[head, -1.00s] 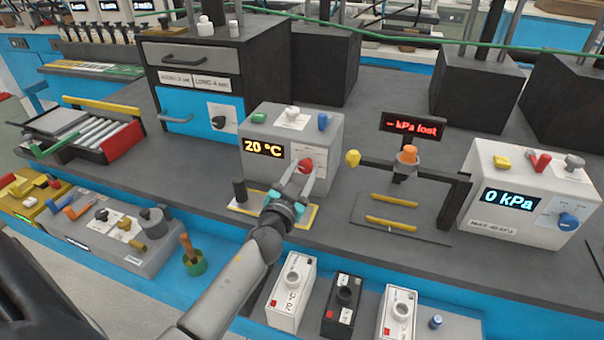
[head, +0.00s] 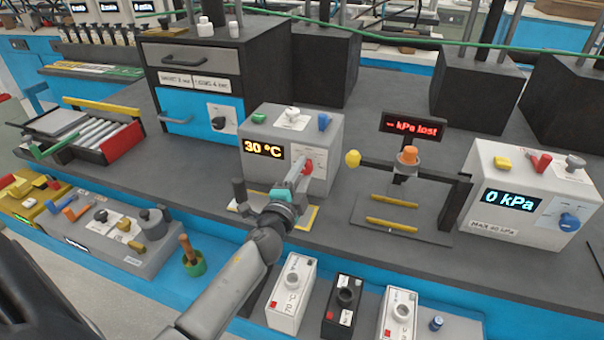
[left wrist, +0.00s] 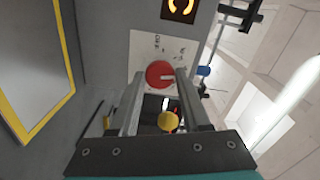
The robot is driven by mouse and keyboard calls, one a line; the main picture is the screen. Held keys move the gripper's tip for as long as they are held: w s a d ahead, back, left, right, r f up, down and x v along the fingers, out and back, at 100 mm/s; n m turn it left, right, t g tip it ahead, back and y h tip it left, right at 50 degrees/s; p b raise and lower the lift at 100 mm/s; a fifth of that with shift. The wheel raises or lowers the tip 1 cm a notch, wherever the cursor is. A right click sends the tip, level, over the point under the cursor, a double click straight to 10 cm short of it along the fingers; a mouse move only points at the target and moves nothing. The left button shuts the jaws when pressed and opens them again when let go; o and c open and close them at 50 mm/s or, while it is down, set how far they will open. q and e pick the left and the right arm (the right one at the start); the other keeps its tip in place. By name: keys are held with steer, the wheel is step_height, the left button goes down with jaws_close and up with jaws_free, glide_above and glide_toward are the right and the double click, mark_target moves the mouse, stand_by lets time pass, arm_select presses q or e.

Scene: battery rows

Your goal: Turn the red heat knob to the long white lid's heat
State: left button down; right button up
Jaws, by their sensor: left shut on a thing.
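The red heat knob (head: 308,167) is on the front of a grey box (head: 329,134) in the middle of the head view. The box's display (head: 263,149) reads 30 °C. My left gripper (head: 302,175) is at the knob, its fingers shut on it. In the left wrist view the round red knob (left wrist: 160,74) sits at the fingertips, on a white dial plate (left wrist: 143,48). The dial's marks are too small to read. My right gripper is not in view.
The grey box has green, white and blue controls on top. A stand with a yellow knob (head: 352,158) and an orange knob (head: 407,154) is to the right. A white box reading 0 kPa (head: 510,200) is farther right.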

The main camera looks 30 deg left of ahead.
arm_select(q)
steer(key=m, duration=1.1)
steer(key=shift+m+p, duration=0.3)
steer(key=shift+p, duration=0.1)
stand_by(0.3)
steer(key=shift+c, duration=1.9)
jaws_free()
steer(key=shift+s+d, duration=0.15)
steer(key=shift+s, duration=0.4)
steer(key=b+v, duration=0.2)
steer(key=v, duration=1.2)
